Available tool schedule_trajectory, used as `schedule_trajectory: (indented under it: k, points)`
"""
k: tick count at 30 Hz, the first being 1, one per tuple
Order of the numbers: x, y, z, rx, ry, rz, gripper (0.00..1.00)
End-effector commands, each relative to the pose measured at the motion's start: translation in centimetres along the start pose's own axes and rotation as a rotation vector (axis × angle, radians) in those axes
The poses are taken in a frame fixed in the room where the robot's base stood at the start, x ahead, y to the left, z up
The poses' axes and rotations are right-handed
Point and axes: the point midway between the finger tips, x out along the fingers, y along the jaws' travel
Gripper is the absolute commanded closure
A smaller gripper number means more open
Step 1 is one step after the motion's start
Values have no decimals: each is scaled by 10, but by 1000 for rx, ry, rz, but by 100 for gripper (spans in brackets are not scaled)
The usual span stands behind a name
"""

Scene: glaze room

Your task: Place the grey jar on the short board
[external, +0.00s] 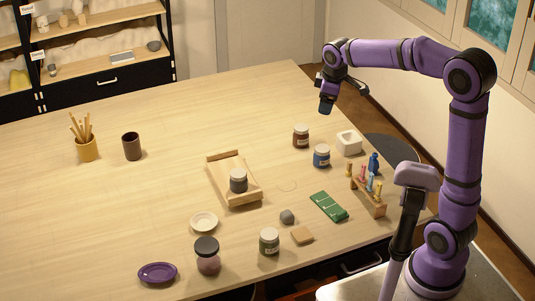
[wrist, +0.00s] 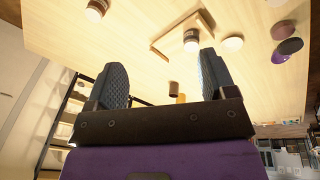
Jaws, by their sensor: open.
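The grey jar (external: 238,182), with a dark lid, stands upright at the near end of a light wooden board (external: 224,165) with raised end strips. The jar appears to rest on the board, inside the near strip. In the wrist view the jar (wrist: 191,41) shows beyond my fingers, beside the board's strip (wrist: 168,34). My gripper (external: 327,108) is open and empty, high above the back right of the table, well away from the jar. It also shows open in the wrist view (wrist: 160,85).
A brown jar (external: 301,137), blue jar (external: 322,156), white block (external: 349,143) and tool rack (external: 369,197) stand to the right. The back middle of the table is clear.

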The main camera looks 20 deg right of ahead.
Motion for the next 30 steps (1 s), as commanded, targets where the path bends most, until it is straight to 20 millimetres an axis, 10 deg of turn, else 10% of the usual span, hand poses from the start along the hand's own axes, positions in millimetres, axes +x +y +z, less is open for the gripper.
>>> schedule_trajectory:
  k: [18, 30]
  points:
    - [-69, -82, 214, 668, 136, 124, 23]
    - [-55, -135, 284, 945, 209, 158, 23]
